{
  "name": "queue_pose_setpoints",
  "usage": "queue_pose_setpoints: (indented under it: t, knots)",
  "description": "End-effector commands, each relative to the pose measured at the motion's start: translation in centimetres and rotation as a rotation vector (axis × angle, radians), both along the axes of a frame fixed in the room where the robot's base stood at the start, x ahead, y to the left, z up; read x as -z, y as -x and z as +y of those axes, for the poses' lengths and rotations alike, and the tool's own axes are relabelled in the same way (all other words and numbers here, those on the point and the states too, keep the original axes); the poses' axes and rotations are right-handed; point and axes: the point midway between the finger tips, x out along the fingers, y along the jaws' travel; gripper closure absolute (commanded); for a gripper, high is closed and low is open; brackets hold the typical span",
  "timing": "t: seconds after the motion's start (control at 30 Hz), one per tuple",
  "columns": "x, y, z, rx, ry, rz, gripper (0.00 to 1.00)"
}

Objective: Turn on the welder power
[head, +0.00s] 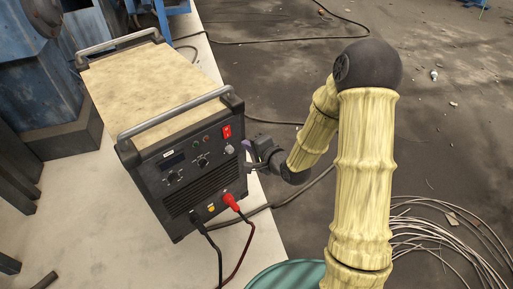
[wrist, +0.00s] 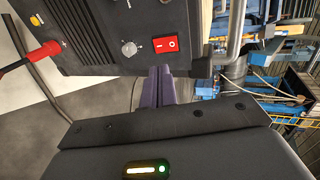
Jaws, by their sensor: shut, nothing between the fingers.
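The welder (head: 180,180) is a black box with a tan top and two handles, standing on a pale surface. Its red power switch (head: 227,131) is at the upper right of the front panel. The red switch also shows in the wrist view (wrist: 166,44), with white marks on it; its position is not clear. My gripper (head: 246,145) is at the panel's right edge, a little below and right of the switch. Its purple fingers (wrist: 158,72) are shut and empty, pointing at the panel just beside the switch. I cannot tell whether they touch the panel.
A red plug (head: 230,200) and a dark plug with cables come out of the panel's lower part. A grey knob (wrist: 129,48) sits beside the switch. Blue machinery (head: 35,70) stands at the left. Coiled wire (head: 440,240) lies on the floor at the right.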

Motion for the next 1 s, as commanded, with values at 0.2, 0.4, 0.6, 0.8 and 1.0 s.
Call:
queue_pose_setpoints:
  t: [0.2, 0.4, 0.6, 0.8, 1.0]
  knots:
    - [-1.3, 2.2, -1.9, 0.008, 0.0, 0.0, 1.0]
    - [-1.4, 2.5, -2.2, 0.007, 0.0, 0.0, 1.0]
    - [-1.3, 2.5, -2.2, 0.009, 0.0, 0.001, 1.0]
    - [-0.7, 2.6, -2.5, 0.019, 0.003, 0.01, 1.0]
    - [0.2, 3.0, -3.0, 0.03, 0.011, 0.025, 1.0]
